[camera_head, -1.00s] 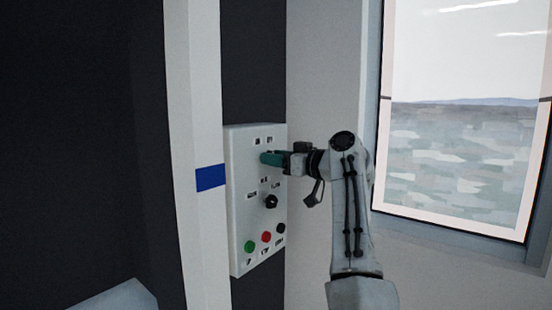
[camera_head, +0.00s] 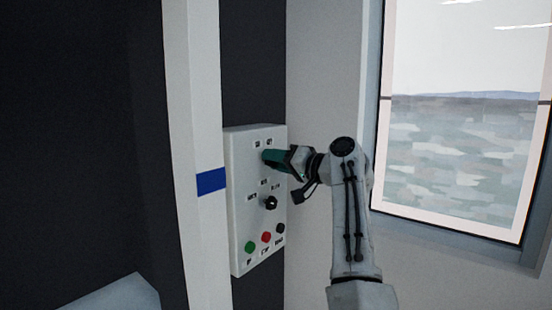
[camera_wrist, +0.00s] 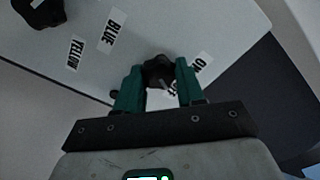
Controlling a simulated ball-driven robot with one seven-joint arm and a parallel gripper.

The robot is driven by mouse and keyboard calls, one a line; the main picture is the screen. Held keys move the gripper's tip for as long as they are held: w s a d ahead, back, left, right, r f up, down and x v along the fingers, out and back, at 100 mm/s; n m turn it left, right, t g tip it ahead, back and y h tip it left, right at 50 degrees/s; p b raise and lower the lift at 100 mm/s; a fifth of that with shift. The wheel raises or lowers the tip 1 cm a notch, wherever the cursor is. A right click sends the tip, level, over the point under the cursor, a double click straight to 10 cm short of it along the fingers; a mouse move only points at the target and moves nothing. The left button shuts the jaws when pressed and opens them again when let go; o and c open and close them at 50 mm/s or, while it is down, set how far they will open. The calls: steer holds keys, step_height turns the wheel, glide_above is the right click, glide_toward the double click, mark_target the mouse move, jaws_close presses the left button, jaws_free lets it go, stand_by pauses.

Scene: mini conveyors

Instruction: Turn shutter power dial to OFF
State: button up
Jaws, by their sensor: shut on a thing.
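The shutter power dial (camera_wrist: 158,70) is a black knob on the light grey panel, seen in the wrist view between my gripper's two teal fingers. My gripper (camera_wrist: 157,82) is shut on it, one finger on each side. A pale mark on the knob points toward the gripper's base. An ON label (camera_wrist: 200,62) is just right of the right finger. Another label, partly hidden, lies between the fingers and appears to read OFF. In the head view my gripper (camera_head: 267,157) is at the upper part of the control panel (camera_head: 240,222) and hides the dial.
A second black dial (camera_head: 271,203) sits lower on the panel, with YELLOW and BLUE labels near it in the wrist view. Below are a green button (camera_head: 249,246), a red button (camera_head: 266,237) and a black button (camera_head: 280,228). A window (camera_head: 465,150) is at right.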

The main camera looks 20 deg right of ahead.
steer(key=shift+d+m, duration=0.1)
steer(key=shift+m, duration=0.3)
steer(key=o, duration=1)
steer(key=shift+o, duration=0.2)
steer(key=b+v, duration=0.3)
steer(key=v, duration=0.7)
steer(key=shift+s+d, duration=0.2)
steer(key=shift+s, duration=0.1)
